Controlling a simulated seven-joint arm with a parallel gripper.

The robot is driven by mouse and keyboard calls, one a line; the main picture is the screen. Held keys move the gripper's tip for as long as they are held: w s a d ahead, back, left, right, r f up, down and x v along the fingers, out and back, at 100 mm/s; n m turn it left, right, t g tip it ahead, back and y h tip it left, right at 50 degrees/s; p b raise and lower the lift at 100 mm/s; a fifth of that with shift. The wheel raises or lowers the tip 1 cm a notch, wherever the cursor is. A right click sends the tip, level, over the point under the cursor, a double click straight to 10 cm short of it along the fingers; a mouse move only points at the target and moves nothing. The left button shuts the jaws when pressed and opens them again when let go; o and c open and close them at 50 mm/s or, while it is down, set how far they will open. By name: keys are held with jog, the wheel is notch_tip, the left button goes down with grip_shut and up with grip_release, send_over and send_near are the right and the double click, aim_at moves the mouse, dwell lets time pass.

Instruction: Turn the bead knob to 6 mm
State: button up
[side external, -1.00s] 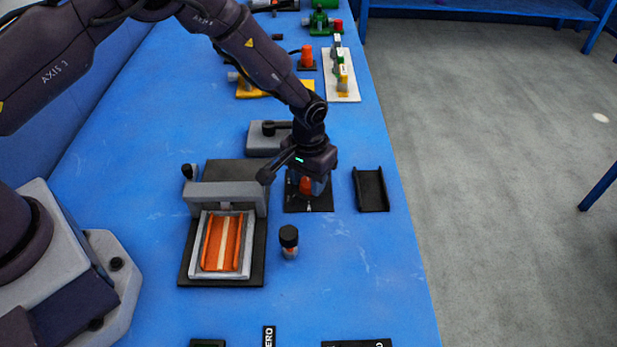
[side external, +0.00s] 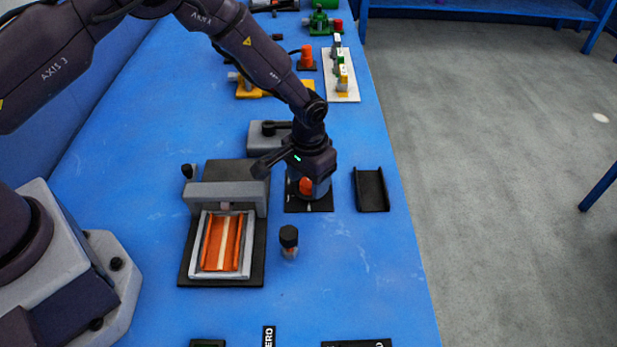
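The bead knob appears to be the orange knob (side external: 306,186) on a black plate (side external: 322,207), right of the grey press-like fixture. My gripper (side external: 308,184) points down over this knob, with its fingers around or just in front of it. The fingers and my wrist hide much of the knob, so I cannot tell whether they touch it or how far they are closed. White marks show on the plate, but they are too small to read, and I cannot tell the knob's setting.
The fixture (side external: 226,199) holds an orange channel piece (side external: 222,244). A black-capped bottle (side external: 289,241) stands in front of the knob plate. A black tray (side external: 371,190) lies to its right, and a grey block with a black lever (side external: 262,137) behind.

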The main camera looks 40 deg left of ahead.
aim_at(309, 182)
jog(key=shift+o, duration=0.2)
jog(key=shift+r, duration=0.1)
notch_tip(309, 182, up, 13)
dwell(0.5)
jog(key=s+a+r+t, duration=0.2)
jog(key=s+a+r, duration=0.3)
jog(key=s+r, duration=0.5)
jog(key=s+a+r+t, duration=0.3)
jog(key=s+a+r, duration=0.3)
jog(key=s+r, duration=0.5)
jog(key=s, duration=0.4)
jog(key=shift+s+a+t, duration=0.15)
jog(key=shift+s+t, duration=0.15)
jog(key=shift+s, duration=0.05)
jog(key=shift+r, duration=0.1)
jog(key=shift+c, duration=0.2)
